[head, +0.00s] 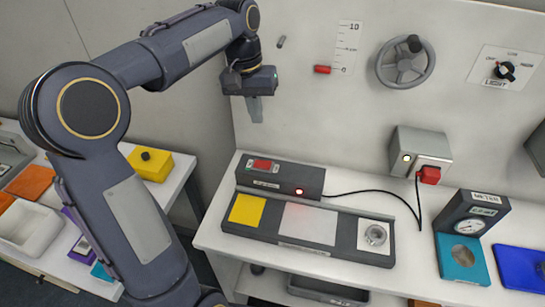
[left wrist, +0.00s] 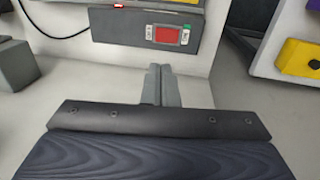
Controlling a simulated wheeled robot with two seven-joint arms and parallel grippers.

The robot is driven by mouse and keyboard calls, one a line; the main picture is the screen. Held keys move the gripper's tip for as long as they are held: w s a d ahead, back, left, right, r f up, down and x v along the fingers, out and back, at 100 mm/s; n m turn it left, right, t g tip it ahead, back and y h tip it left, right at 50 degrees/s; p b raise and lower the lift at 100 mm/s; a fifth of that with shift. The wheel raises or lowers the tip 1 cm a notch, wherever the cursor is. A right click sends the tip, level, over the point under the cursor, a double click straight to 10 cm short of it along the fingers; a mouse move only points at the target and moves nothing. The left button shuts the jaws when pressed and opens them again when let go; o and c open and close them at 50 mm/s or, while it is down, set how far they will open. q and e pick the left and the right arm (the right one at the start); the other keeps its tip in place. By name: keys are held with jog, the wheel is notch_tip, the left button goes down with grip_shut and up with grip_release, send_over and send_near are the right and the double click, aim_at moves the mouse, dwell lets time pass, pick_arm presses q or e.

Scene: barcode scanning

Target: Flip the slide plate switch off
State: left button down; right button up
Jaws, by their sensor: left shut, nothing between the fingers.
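The slide plate switch is a red rocker (head: 263,164) on top of a dark grey labelled box (head: 281,177). The rocker also shows in the left wrist view (left wrist: 167,35), between two small labels; I cannot tell which way it is tilted. A red light (head: 299,191) glows on the box's front. My left gripper (head: 256,119) is shut and empty, fingers pointing down, held apart from the switch and above it in the head view. Its shut fingertips show in the left wrist view (left wrist: 160,69), just short of the box. My right gripper is out of view.
In front of the box is a dark base (head: 232,228) with yellow, pale and white pads. A black cable runs right to a grey wall box (head: 423,146) with a red plug (head: 430,175). A wall handwheel (head: 405,62), light knob (head: 505,71) and meter (head: 471,224) stand to the right.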

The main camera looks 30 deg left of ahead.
aim_at(265, 165)
pick_arm(q)
jog(key=shift+a, duration=0.1)
jog(key=shift+f, duration=0.15)
jog(key=f, duration=0.4)
jog(key=d+f+p, duration=0.1)
jog(key=f, duration=0.4)
jog(key=d+f, duration=0.1)
jog(key=f, duration=0.3)
jog(key=shift+w+f+p, duration=0.2)
jog(key=shift+p, duration=0.1)
jog(key=shift+f, duration=0.1)
jog(key=shift+f, duration=0.1)
jog(key=shift+d+f+y+b, duration=0.15)
jog(key=shift+f+y+b, duration=0.1)
jog(key=shift+y+b, duration=0.05)
jog(key=shift+s, duration=0.1)
jog(key=shift+a, duration=0.2)
